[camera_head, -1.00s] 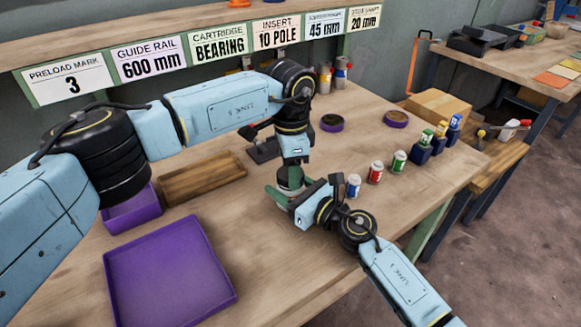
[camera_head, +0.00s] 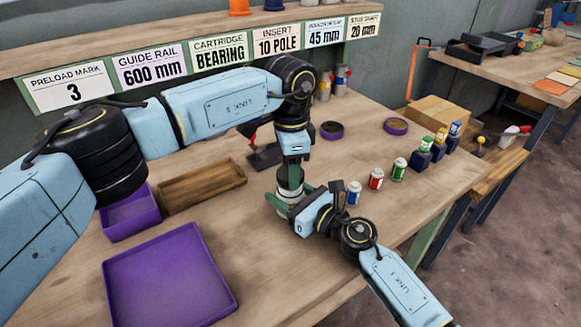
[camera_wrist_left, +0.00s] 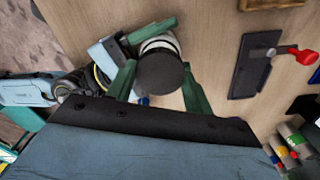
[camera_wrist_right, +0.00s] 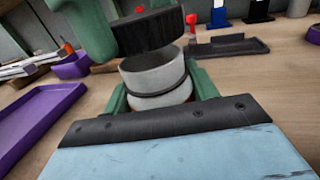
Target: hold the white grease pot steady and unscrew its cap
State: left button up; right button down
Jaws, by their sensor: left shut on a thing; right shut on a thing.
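The white grease pot (camera_wrist_right: 155,78) has a dark band and sits between the green fingers of my right gripper (camera_wrist_right: 158,96), which is shut on it from the side. The pot also shows in the head view (camera_head: 287,196), upright at the table. The black cap (camera_wrist_right: 148,32) is above the pot, slightly tilted, with the pot's rim showing below it and a gap at the right. My left gripper (camera_head: 291,172) reaches down from above and is shut on the cap. The left wrist view shows the cap (camera_wrist_left: 163,76) between its green fingers, with the pot partly hidden behind.
A black stand with a red-tipped part (camera_head: 264,155) is just behind the pot. Small cans (camera_head: 376,179) stand to the right. A wooden tray (camera_head: 203,184) and purple trays (camera_head: 170,275) lie left. The table front is clear.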

pick_arm(q)
jog(key=shift+r, duration=1.95)
pick_arm(e)
jog(key=shift+c, duration=1.9)
grip_release()
